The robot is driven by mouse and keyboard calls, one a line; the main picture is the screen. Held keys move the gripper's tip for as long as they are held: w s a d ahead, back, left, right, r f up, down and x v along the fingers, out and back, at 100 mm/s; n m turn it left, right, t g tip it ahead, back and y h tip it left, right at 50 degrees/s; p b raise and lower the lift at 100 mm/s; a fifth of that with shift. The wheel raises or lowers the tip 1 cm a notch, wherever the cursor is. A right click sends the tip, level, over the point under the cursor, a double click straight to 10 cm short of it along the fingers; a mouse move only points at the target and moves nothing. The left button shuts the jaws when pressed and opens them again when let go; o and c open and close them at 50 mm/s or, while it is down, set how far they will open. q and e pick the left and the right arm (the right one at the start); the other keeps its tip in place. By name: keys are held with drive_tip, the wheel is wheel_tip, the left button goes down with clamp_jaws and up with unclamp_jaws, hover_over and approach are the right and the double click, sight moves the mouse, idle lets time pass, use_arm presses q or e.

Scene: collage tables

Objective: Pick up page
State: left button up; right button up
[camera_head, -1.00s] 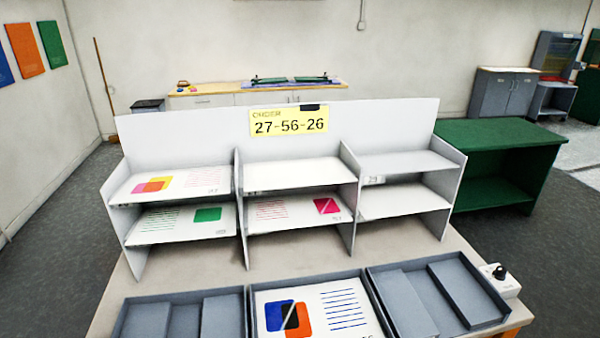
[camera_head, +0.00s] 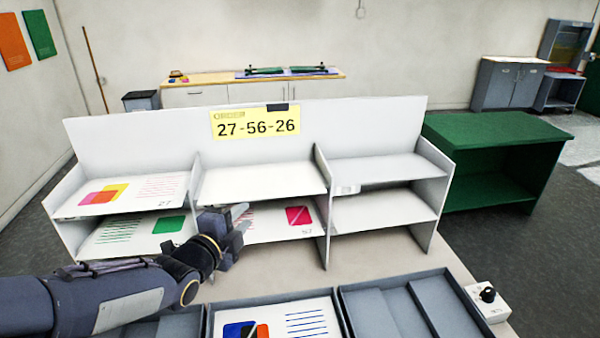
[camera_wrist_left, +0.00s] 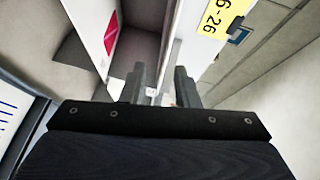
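A page with a pink square (camera_head: 298,216) lies in the lower middle compartment of the grey shelf unit (camera_head: 160,140); its left part is partly hidden by my gripper. The pink square also shows in the left wrist view (camera_wrist_left: 112,35). A page with overlapping coloured squares (camera_head: 125,192) lies at upper left, and a page with a green square (camera_head: 145,228) below it. A page with blue and orange shapes (camera_head: 285,322) lies in the front middle tray. My left gripper (camera_head: 240,225) is before the lower middle compartment; its fingers (camera_wrist_left: 162,88) are apart with nothing between them. My right gripper is out of view.
A yellow sign reading 27-56-26 (camera_head: 255,123) is on the shelf unit's back. The upper middle compartment and both right ones hold no page. A grey tray (camera_head: 400,305) and a control box with a black knob (camera_head: 488,300) are at front right.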

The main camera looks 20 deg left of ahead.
sight(264, 198)
use_arm(q)
drive_tip(key=shift+m, duration=0.5)
drive_tip(key=w, duration=0.2)
drive_tip(key=w+p, duration=0.1)
drive_tip(key=w, duration=0.2)
drive_tip(key=w+d+p, duration=0.1)
drive_tip(key=w, duration=0.2)
drive_tip(key=shift+d, duration=0.1)
drive_tip(key=shift+w+f, duration=0.1)
drive_tip(key=shift+w, duration=0.25)
drive_tip(key=shift+s, duration=0.1)
drive_tip(key=shift+c, duration=0.2)
clamp_jaws()
